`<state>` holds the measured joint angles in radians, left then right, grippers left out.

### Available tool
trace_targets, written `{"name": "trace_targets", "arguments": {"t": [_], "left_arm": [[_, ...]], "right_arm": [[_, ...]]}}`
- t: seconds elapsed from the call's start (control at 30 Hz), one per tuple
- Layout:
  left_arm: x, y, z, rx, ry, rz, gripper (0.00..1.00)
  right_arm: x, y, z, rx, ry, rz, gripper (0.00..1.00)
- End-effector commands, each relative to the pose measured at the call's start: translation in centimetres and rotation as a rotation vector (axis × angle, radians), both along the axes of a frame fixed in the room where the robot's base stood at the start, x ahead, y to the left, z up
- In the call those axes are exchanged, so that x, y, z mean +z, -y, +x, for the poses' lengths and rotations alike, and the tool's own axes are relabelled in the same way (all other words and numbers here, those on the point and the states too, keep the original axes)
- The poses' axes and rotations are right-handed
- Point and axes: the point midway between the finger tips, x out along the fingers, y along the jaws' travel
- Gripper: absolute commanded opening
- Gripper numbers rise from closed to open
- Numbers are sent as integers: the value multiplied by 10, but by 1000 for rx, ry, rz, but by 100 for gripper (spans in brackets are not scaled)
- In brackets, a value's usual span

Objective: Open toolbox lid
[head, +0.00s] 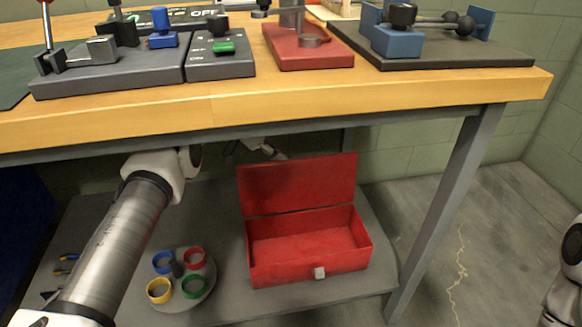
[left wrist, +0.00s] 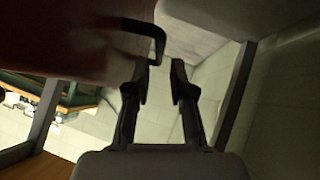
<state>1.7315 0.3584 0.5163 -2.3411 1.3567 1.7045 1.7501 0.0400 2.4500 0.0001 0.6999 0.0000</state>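The red toolbox (head: 308,262) sits on the lower shelf under the workbench. Its lid (head: 297,185) stands up at the back, and the empty-looking inside is visible. A small light latch (head: 319,272) is on the front. My left arm reaches under the bench, and my left gripper (head: 272,151) is just behind the lid's upper left edge, partly hidden. In the left wrist view my left gripper (left wrist: 160,70) has its fingers apart. A dark bent handle (left wrist: 152,29) on a red surface (left wrist: 60,35) is by the fingertips; I see no clear grip on it.
The shelf (head: 222,215) also holds a round tray (head: 205,293) with several coloured rings, left of the toolbox. The bench top (head: 400,90) hangs over the shelf, with a grey leg (head: 447,205) to the right. Part of my right arm shows at the right edge.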

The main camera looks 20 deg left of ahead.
Motion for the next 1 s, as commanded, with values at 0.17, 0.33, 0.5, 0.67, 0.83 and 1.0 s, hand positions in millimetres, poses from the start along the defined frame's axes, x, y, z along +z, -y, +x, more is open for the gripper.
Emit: {"name": "trace_targets", "arguments": {"t": [0.17, 0.33, 0.5, 0.67, 0.83, 1.0], "left_arm": [[29, -30, -8, 0, 3, 1, 23], [40, -43, -13, -2, 0, 0, 23], [41, -43, -13, -2, -1, 0, 23], [41, -43, -13, -2, 0, 0, 23], [41, -42, -12, 0, 0, -5, 23], [42, 0, 6, 57, 31, -169, 23]], "right_arm": [[0, 0, 0, 0, 0, 0, 40], [0, 0, 0, 0, 0, 0, 40], [0, 0, 0, 0, 0, 0, 40], [0, 0, 0, 0, 0, 0, 40], [0, 0, 0, 0, 0, 0, 40], [-7, 0, 0, 0, 0, 0, 40]]}}
